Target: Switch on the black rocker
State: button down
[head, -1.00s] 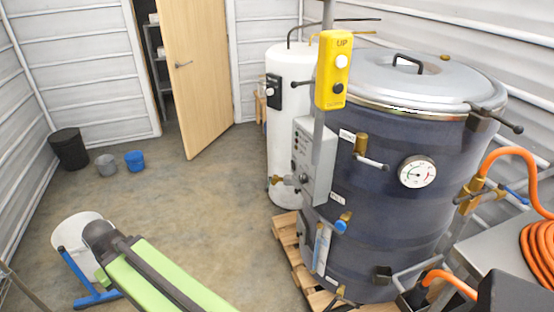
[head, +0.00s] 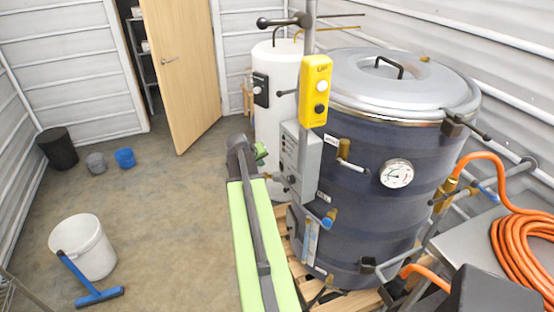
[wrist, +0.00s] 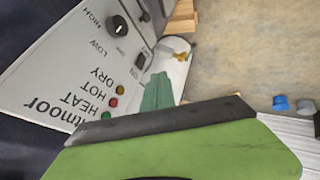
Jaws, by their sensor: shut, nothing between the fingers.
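The grey control box (head: 308,150) is fixed to the front of the dark blue vessel. The wrist view shows its panel (wrist: 60,75) close up and tilted, with a black round knob (wrist: 119,25), LOW and HIGH marks, and small lamps beside HEAT, HOT and DRY. My gripper (head: 260,153) is left of the box in the head view. Its green fingers (wrist: 158,92) are shut and empty, overlapping the panel's edge; contact cannot be told.
A yellow UP pendant (head: 316,90) hangs on a pole just above the box. Valves and a gauge (head: 396,173) stick out of the vessel (head: 365,130). A white cylinder (head: 275,95) stands behind. A white bucket (head: 84,248) stands on open floor at left.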

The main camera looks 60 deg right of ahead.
jog(key=shift+s+d, duration=0.1)
jog(key=shift+d, duration=0.05)
jog(key=b, duration=0.7)
send_near(281, 166)
jog(key=shift+w+x, duration=0.7)
jog(key=shift+x, duration=2.65)
jog(key=shift+s, duration=0.1)
jog(key=shift+r, duration=0.1)
